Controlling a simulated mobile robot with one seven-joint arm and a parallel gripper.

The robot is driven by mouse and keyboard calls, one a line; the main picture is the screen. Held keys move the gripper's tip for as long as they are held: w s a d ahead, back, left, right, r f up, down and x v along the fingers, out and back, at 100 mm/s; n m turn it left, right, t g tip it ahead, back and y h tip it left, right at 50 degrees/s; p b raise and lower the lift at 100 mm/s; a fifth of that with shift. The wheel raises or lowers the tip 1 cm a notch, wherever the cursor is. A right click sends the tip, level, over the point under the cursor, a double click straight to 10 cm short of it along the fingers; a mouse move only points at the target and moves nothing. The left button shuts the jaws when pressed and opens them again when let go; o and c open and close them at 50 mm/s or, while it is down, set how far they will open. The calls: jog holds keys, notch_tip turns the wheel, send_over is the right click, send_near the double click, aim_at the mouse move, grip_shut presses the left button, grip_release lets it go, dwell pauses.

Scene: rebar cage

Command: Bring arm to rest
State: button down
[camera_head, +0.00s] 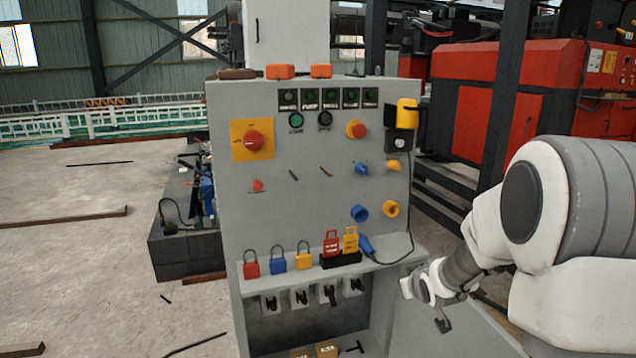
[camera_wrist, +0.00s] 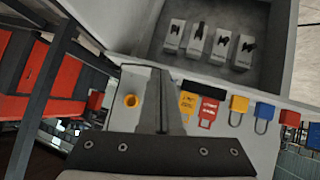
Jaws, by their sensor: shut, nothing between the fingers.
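My arm (camera_head: 560,215) comes in from the right of the head view, white and grey. My gripper (camera_head: 443,324) hangs at its end, right of the grey control cabinet (camera_head: 300,200) and in front of its lower right side. In the wrist view, which shows the cabinet upside down, the two fingers of my gripper (camera_wrist: 160,85) are together with nothing between them. No object is held. Whether the gripper touches the cabinet cannot be told from the head view.
The cabinet's shelf bears red (camera_head: 251,269), blue (camera_head: 278,266) and yellow padlocks (camera_head: 304,261) and upright tags (camera_head: 331,243). Red machinery (camera_head: 530,95) stands behind. Open floor (camera_head: 90,260) lies left.

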jog(key=s+a+r+m+g+h, duration=0.1)
jog(key=s+r, duration=0.6)
jog(key=s+a+r+m+g+y, duration=0.1)
jog(key=s+a+r+g, duration=0.15)
jog(key=s, duration=1.15)
jog(key=s+a+r+m+g, duration=0.1)
jog(key=s+a+r, duration=0.2)
jog(key=s, duration=1)
notch_tip(320, 180, up, 24)
jog(key=p, duration=2.4)
jog(key=shift+s+a+r, duration=0.2)
jog(key=shift+s+r, duration=0.05)
jog(key=shift+s, duration=0.15)
